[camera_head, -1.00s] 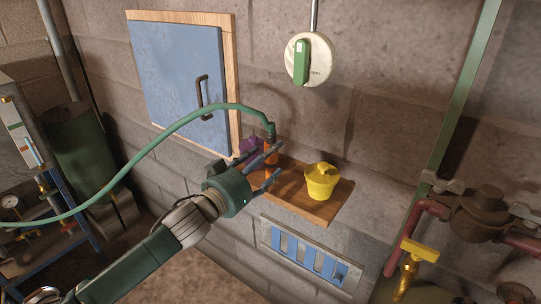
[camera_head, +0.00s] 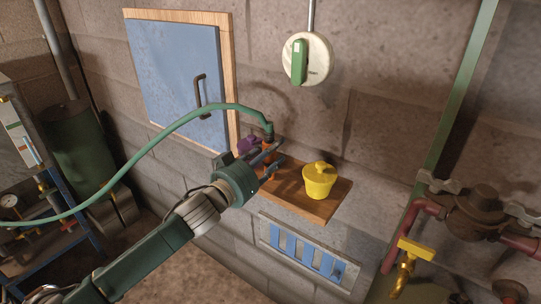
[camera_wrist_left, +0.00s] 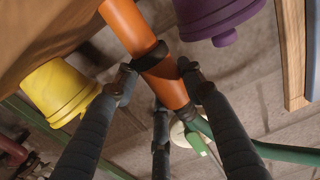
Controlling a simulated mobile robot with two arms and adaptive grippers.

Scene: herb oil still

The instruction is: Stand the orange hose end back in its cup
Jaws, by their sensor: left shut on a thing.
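The orange hose end (camera_head: 268,146) is upright above the wooden shelf, with the green hose (camera_head: 190,117) joined to its top. My left gripper (camera_head: 268,160) is shut on it. In the left wrist view, the fingers close on the orange hose end (camera_wrist_left: 160,75) from both sides, near a dark band. My right gripper is not in view.
The wooden shelf (camera_head: 299,205) carries a yellow pot-shaped thing (camera_head: 319,183) to the right and a purple one (camera_head: 247,144) to the left, close to my gripper. A blue cabinet door (camera_head: 178,82) is behind the hose. Slotted blue vents (camera_head: 305,254) are below the shelf.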

